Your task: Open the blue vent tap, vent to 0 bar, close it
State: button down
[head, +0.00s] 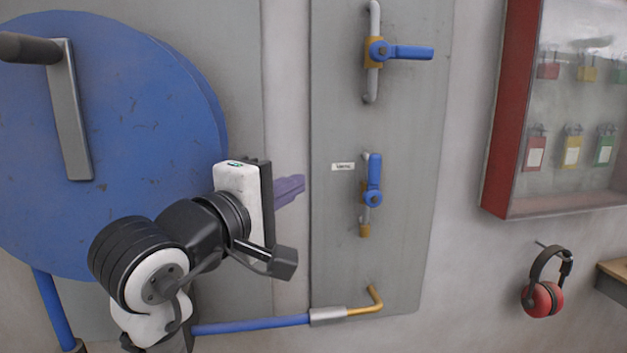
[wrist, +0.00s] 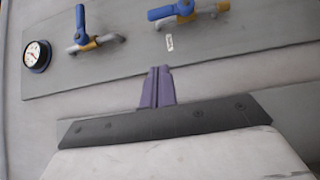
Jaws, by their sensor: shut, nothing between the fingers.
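The blue vent tap (head: 373,181) is low on the grey panel, beside a small white label (head: 343,167). Its lever points up, in line with its pipe, which is the open position. It also shows at the top right of the wrist view (wrist: 172,11). A round white gauge (wrist: 37,54) is at the left of the wrist view; its reading is too small to tell. My gripper (head: 301,184), with purple fingers, is shut and empty, left of the vent tap and apart from it. Its fingers show in the wrist view too (wrist: 157,75).
A second blue-levered tap (head: 400,52) sits higher on the panel, its lever across the pipe. A large blue round door (head: 120,120) is at left. A red-framed padlock cabinet (head: 510,110) and red ear muffs (head: 543,298) are at right. A blue pipe (head: 255,324) runs below.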

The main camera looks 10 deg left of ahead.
jog(key=p, duration=0.2)
send_near(367, 167)
jog(key=w+a, duration=0.1)
jog(key=w, duration=0.4)
jog(key=shift+w+d+r+g, duration=0.1)
jog(key=shift+w+d+g, duration=0.05)
jog(key=shift+d, duration=0.35)
jog(key=shift+w+d+g, duration=0.1)
jog(key=shift+d+g, duration=0.05)
jog(key=shift+d, duration=0.35)
jog(key=shift+w+d+p, duration=0.2)
jog(key=shift+d+p, duration=0.1)
jog(key=shift+d, duration=0.35)
jog(key=shift+w+r+p, duration=0.1)
jog(key=shift+p, duration=0.3)
